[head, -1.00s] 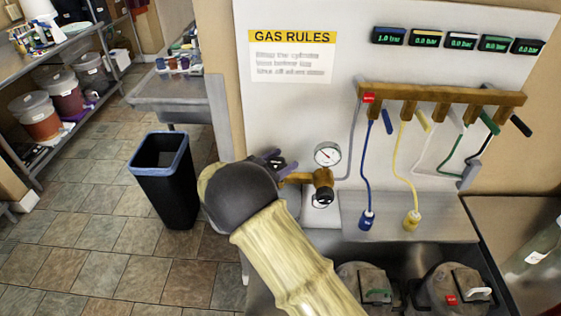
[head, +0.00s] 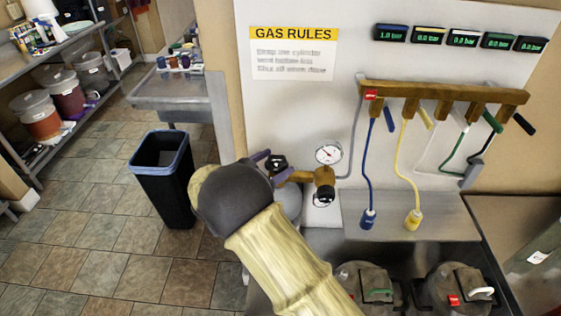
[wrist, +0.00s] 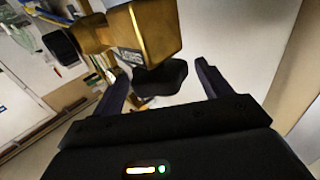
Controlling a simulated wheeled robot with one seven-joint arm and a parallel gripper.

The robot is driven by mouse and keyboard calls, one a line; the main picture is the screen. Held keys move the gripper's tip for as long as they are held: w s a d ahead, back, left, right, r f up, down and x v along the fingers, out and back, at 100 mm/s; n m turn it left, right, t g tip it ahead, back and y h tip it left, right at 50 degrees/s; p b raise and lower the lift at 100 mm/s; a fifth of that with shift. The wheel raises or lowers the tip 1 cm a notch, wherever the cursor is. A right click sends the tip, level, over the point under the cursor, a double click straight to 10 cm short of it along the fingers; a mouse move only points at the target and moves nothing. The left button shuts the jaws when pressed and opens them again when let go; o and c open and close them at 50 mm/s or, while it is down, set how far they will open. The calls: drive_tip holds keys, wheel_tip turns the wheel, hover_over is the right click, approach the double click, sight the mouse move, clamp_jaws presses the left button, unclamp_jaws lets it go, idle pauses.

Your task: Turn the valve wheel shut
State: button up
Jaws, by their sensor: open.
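The black valve wheel (head: 276,162) sits on top of a grey gas cylinder (head: 289,203), beside the brass regulator (head: 300,176). My gripper (head: 271,166) is at the wheel, with its dark fingers on either side of it, partly hidden by my wrist. In the wrist view, my gripper (wrist: 164,72) is open, and the black wheel (wrist: 162,80) shows between the fingers with a visible gap on the right. I cannot tell whether the left finger touches it. A brass block (wrist: 150,35) hides part of the wheel's far side.
A round gauge (head: 328,153) and a black regulator knob (head: 325,197) are close on the right. A brass manifold (head: 440,93) with coloured hoses hangs on the wall. A black bin (head: 165,185) stands on the left. Lidded vessels (head: 455,285) stand at front right.

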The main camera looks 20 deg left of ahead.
drive_tip(key=b+v, duration=0.3)
drive_tip(key=v, duration=1.1)
drive_tip(key=shift+s, duration=0.2)
drive_tip(key=shift+a, duration=0.15)
drive_tip(key=shift+s, duration=0.1)
